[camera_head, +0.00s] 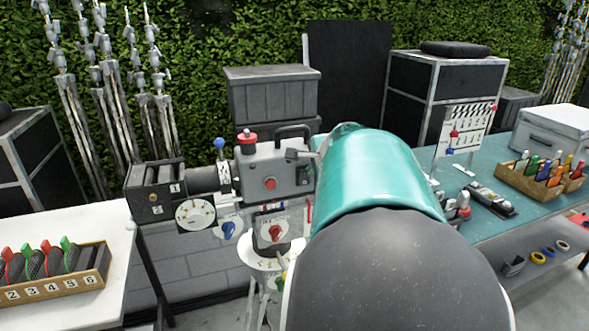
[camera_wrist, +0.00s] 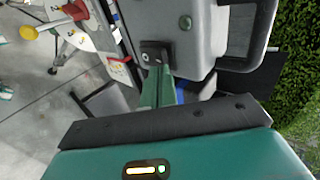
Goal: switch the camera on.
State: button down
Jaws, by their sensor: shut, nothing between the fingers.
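The grey film camera (camera_head: 295,176) stands on a white tripod head left of centre in the head view. It has a lens, a matte box (camera_head: 152,192), a red side button (camera_head: 270,183) and a black top handle. In the wrist view, its grey body (camera_wrist: 190,75) fills the top middle, with a small dark switch plate (camera_wrist: 153,54) on its lower corner. My gripper (camera_wrist: 160,82) is shut and empty, with its narrow green fingers at or just short of this plate; contact cannot be told. In the head view, my teal arm hides the fingers.
A white table (camera_head: 75,230) with a numbered wooden rack stands at left. A teal bench (camera_head: 500,230) with a clapperboard (camera_head: 465,135), a marker box and a white case stands at right. Light stands, black cases and a hedge are behind.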

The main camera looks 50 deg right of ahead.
jog(key=shift+w+d+g, duration=0.2)
jog(key=shift+w+g, duration=0.1)
jog(key=shift+w, duration=0.1)
jog(key=shift+r, duration=0.1)
jog(key=shift+r, duration=0.8)
